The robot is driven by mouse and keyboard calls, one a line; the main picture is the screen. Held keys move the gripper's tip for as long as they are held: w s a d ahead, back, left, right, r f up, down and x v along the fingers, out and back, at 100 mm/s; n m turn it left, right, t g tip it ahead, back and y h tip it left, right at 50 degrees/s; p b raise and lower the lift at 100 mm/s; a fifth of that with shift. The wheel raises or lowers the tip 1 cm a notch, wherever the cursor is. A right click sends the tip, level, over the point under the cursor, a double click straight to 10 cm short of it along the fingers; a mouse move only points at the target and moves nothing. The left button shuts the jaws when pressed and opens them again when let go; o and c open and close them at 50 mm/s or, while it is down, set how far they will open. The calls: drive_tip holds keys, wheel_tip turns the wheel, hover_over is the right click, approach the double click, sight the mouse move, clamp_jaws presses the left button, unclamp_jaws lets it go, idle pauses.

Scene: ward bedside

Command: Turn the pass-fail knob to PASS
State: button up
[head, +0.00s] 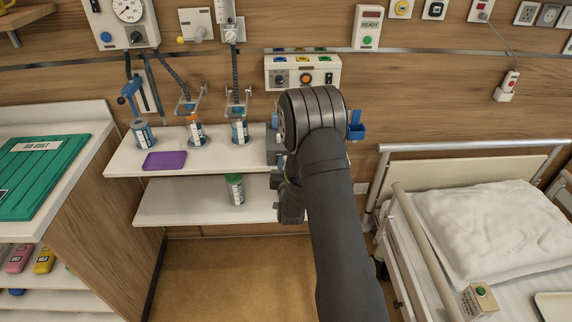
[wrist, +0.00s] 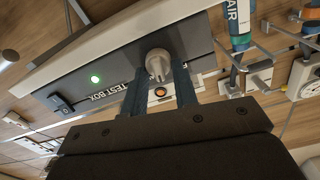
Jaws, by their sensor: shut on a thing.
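In the wrist view, the grey knob (wrist: 157,62) stands out from the dark face of the test box (wrist: 205,42). My gripper (wrist: 161,74) has one dark finger on each side of the knob and is shut on it. A small orange-lit round part (wrist: 160,92) shows between the fingers. A green light (wrist: 95,79) glows on the same face. The fingers cover part of the printed labels, and I cannot read which mark the knob points to. In the head view, my arm hides the gripper and the knob.
In the head view, a shelf (head: 225,158) holds bottles and a purple pad (head: 165,160). The bed (head: 480,225) stands at right, and a wall panel (head: 318,64) is above my arm.

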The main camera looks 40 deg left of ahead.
drive_tip(key=m, duration=0.6)
drive_tip(key=shift+w+d, duration=0.1)
drive_tip(key=shift+d, duration=0.05)
idle(0.4)
drive_tip(key=o, duration=1)
drive_tip(key=v, duration=1.7)
drive_tip(key=shift+d, duration=0.15)
